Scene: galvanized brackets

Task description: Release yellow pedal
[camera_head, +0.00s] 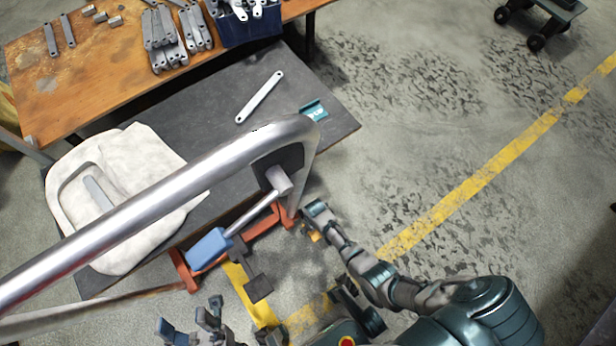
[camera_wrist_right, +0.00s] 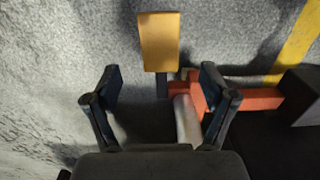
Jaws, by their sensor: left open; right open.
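The yellow pedal (camera_wrist_right: 158,42) shows in the right wrist view as a yellow block on a dark stem, just beyond the fingertips. My right gripper (camera_wrist_right: 162,85) is open, its two dark fingers spread apart with nothing between the tips. In the head view a small orange-yellow patch of the pedal (camera_head: 315,237) shows beside my right gripper, partly hidden by it. My left gripper (camera_head: 190,322) is open and empty at the bottom edge of the head view, away from the pedal.
A large silver tube frame (camera_head: 150,218) crosses the head view above a dark bench (camera_head: 325,88). A metal strip (camera_head: 259,97) lies on the bench. Floor to the right (camera_head: 440,160) is clear.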

